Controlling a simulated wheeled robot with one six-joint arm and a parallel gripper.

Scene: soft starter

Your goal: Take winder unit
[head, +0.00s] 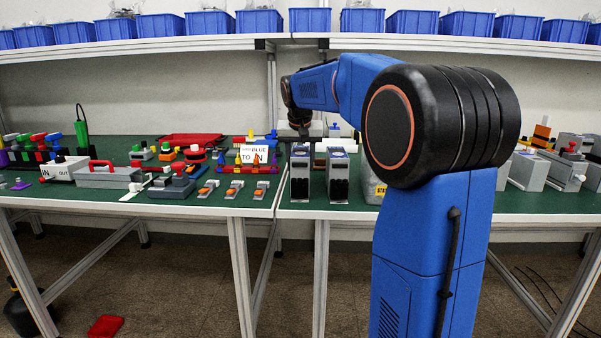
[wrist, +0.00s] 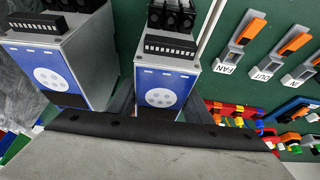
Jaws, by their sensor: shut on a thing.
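Two grey-sided units with blue-and-white fronts and black terminals stand side by side on the green table. The left one (head: 300,174) and the right one (head: 338,174) look alike; I cannot read which is the winder unit. In the wrist view the pair is mirrored: the left unit is the nearer-to-switches one (wrist: 166,84), the other (wrist: 62,72) is beside it. My gripper (wrist: 160,108) is shut on the unit nearer the switches, one dark finger on each side. In the head view my gripper (head: 301,131) is behind that unit, its fingers hidden.
The second unit stands close beside the held one. Grey boxes (head: 528,171) stand at right, past my arm. Blue bins (head: 310,20) line the shelf above.

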